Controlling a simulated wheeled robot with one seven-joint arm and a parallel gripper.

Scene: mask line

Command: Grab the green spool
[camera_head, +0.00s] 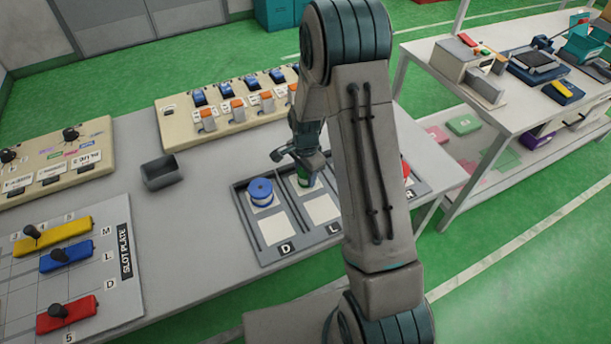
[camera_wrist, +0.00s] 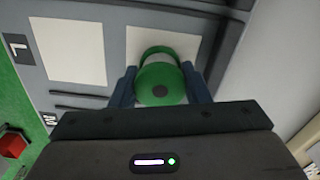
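The green spool (camera_head: 305,181) stands in the back part of the middle lane, marked L, of a grey tray (camera_head: 262,262). My gripper (camera_head: 298,165) is just above and around it, pointing down. In the wrist view, the spool's green top (camera_wrist: 160,84) with its dark centre hole lies between the two fingers of my gripper (camera_wrist: 162,88). One finger is close on each side. The fingers look spread, and I cannot tell whether they touch the spool. My gripper partly hides the spool in the head view.
A blue spool (camera_head: 261,192) stands in lane D to the left. A red item (camera_head: 406,169) shows at the right lane, partly behind my arm. A small grey box (camera_head: 161,172) and switch panels (camera_head: 228,112) share the table.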

